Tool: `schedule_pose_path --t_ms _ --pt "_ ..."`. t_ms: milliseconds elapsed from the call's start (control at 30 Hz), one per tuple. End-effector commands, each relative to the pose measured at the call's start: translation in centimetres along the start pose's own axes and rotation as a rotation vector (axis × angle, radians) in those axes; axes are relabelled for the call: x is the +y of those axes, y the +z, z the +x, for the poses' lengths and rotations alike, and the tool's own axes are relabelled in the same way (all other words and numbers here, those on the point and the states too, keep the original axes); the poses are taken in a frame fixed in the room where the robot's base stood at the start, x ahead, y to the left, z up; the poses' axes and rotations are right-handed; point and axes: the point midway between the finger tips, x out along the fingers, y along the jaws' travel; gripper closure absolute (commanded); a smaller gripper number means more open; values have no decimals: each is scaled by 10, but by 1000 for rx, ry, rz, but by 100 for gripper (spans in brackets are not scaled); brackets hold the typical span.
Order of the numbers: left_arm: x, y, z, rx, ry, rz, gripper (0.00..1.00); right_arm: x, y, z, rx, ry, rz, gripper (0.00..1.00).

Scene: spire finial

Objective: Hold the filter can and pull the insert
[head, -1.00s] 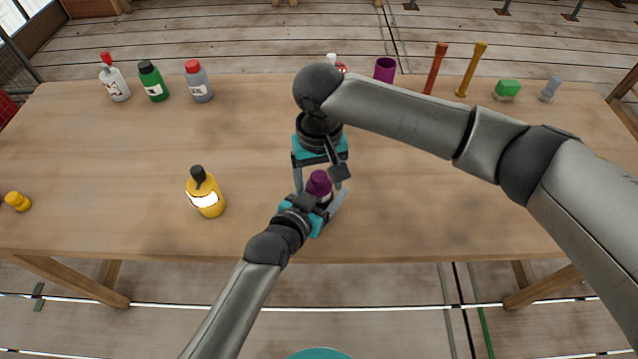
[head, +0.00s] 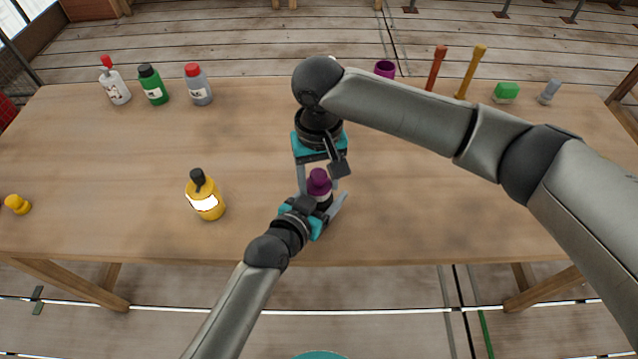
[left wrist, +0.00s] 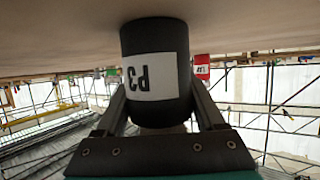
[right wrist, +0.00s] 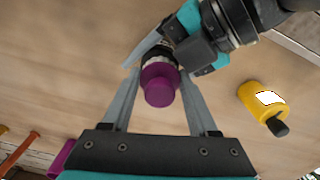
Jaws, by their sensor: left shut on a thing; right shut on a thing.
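The filter can (left wrist: 140,45) is a black cylinder with a white label marked P3, and one end is against or close to the tabletop. My left gripper (head: 324,200) is shut around its sides. The purple insert (right wrist: 160,84) sits in line with the can's top, and a pale band shows between purple and black. It also shows in the head view (head: 318,183). My right gripper (right wrist: 160,76) is above, shut on the insert with one finger on each side. My right wrist and fingers partly cover it in the head view.
A yellow bottle (head: 206,200) stands left of the can. Several bottles line the back left (head: 153,85). A purple cup (head: 385,69), orange and yellow rods (head: 470,72) and a green block (head: 506,91) stand at the back right. The table's front right is clear.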

Motion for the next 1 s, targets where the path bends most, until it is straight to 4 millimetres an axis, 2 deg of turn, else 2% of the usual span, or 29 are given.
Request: schedule_pose_path --t_ms 200,400,600,1000 --pt "0 1 0 -2 0 0 90 0 -1 -46 4 0 0 93" --pt "0 1 0 -1 0 0 90 0 0 -77 2 0 0 93" --pt "0 1 0 -1 0 0 90 0 0 -93 1 1 1 93" --pt "0 1 0 -1 0 0 90 0 0 -113 0 0 0 93"
